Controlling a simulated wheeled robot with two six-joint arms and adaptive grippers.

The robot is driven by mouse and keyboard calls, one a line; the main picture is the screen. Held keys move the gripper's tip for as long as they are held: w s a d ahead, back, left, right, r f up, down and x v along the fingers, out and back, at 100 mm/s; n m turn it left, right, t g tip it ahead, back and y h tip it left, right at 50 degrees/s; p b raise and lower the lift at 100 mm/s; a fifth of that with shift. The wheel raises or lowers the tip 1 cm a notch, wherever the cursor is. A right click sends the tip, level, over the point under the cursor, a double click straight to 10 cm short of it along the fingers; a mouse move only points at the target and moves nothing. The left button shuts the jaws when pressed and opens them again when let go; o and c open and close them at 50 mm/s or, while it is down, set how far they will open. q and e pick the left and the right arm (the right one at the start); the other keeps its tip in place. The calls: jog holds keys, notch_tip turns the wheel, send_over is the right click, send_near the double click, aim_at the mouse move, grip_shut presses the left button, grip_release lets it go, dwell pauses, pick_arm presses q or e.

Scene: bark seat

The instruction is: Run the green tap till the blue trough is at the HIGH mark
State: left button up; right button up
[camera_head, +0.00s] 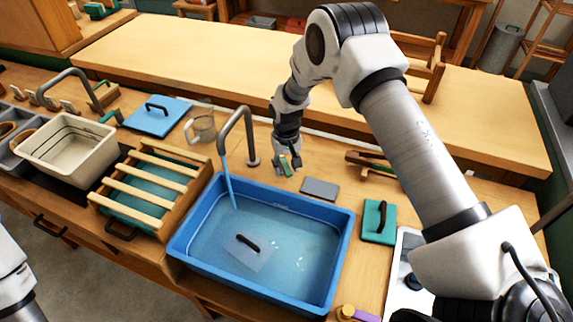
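The blue trough (343,240) stands on the bench with water in it. A grey plate with a dark handle (248,242) lies in the water. A grey curved spout (242,118) rises behind the trough, and a stream of water (228,180) runs from it into the trough. Faint marks show on the trough's far inner wall, too small to read. My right gripper (288,168) points down behind the trough, right of the spout, with its fingers at a small green handle (284,162). Whether they grip it is unclear. Only part of my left arm shows at lower left.
A slatted wooden rack (150,190) and a cream basin (68,140) stand left of the trough. A glass jug (202,126) and a blue lidded board (158,114) are behind. A grey block (320,188) and a green block with a dark handle (379,222) lie at right.

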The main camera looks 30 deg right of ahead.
jog(key=c, duration=0.5)
pick_arm(q)
jog(key=shift+d+r, duration=0.1)
jog(key=shift+d, duration=0.05)
pick_arm(e)
jog(key=shift+s+d, duration=0.1)
jog(key=shift+d, duration=0.05)
grip_shut()
